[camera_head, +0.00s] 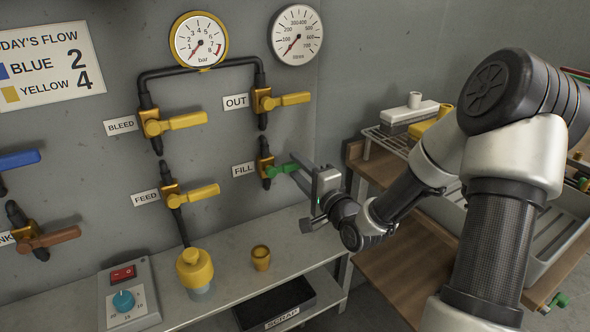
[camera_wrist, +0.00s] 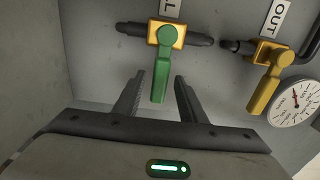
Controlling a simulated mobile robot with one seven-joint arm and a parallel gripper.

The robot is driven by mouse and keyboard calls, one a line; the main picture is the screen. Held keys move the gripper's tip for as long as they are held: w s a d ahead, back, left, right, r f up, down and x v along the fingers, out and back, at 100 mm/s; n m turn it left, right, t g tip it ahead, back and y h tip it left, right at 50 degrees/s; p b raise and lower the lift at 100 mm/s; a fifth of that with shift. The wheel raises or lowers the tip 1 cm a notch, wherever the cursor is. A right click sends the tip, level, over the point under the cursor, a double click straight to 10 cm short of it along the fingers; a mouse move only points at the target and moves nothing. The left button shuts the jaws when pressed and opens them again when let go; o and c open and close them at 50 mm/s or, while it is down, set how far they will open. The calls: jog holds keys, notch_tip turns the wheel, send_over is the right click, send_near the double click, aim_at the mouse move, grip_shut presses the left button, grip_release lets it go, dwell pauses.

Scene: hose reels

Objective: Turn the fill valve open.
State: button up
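The fill valve has a green handle (camera_head: 281,170) on a brass body, beside the FILL label (camera_head: 243,169). Its handle points right, across the vertical pipe. In the wrist view the green handle (camera_wrist: 161,72) points down toward my gripper (camera_wrist: 157,95). The two fingers stand apart, one on each side of the handle's free end, with a visible gap on both sides. In the head view my gripper (camera_head: 304,178) is at the right end of the handle, and its fingers partly hide that end.
The OUT valve's yellow handle (camera_head: 291,99) is above, and the BLEED (camera_head: 184,121) and FEED (camera_head: 200,192) handles are to the left. Two gauges hang above. A shelf below holds a yellow-capped pump (camera_head: 194,268), a small cup (camera_head: 261,258) and a control box (camera_head: 128,294).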

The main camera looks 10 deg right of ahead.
jog(key=shift+x, duration=1)
grip_shut()
